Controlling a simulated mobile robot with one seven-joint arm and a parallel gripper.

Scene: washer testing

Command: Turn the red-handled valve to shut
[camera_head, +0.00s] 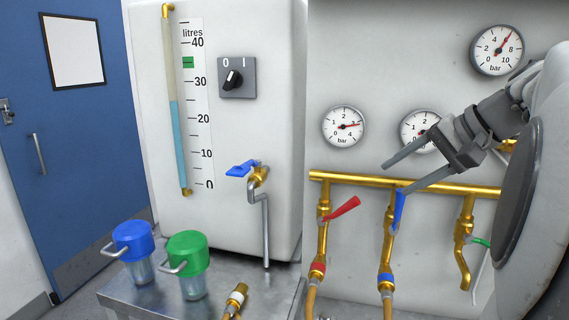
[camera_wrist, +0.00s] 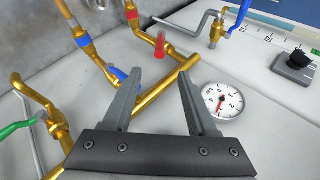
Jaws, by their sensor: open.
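The red-handled valve's lever (camera_head: 341,209) sits on the left brass drop pipe below the horizontal brass pipe. Its lever slants up and to the right, off the line of the pipe. In the wrist view the red lever (camera_wrist: 166,47) shows beyond the fingertips, between them in the picture. My gripper (camera_head: 394,178) is open and empty, to the upper right of the red lever in the head view. In the wrist view my gripper (camera_wrist: 160,74) has both fingers apart with nothing between them. It does not touch the red lever.
A blue valve lever (camera_head: 398,209) is close to my lower fingertip; contact cannot be told. A green lever (camera_head: 481,243) is further right. The brass manifold (camera_head: 360,181) runs across the wall under pressure gauges (camera_head: 344,126). Blue (camera_head: 133,241) and green (camera_head: 188,253) lidded cups stand on the bench.

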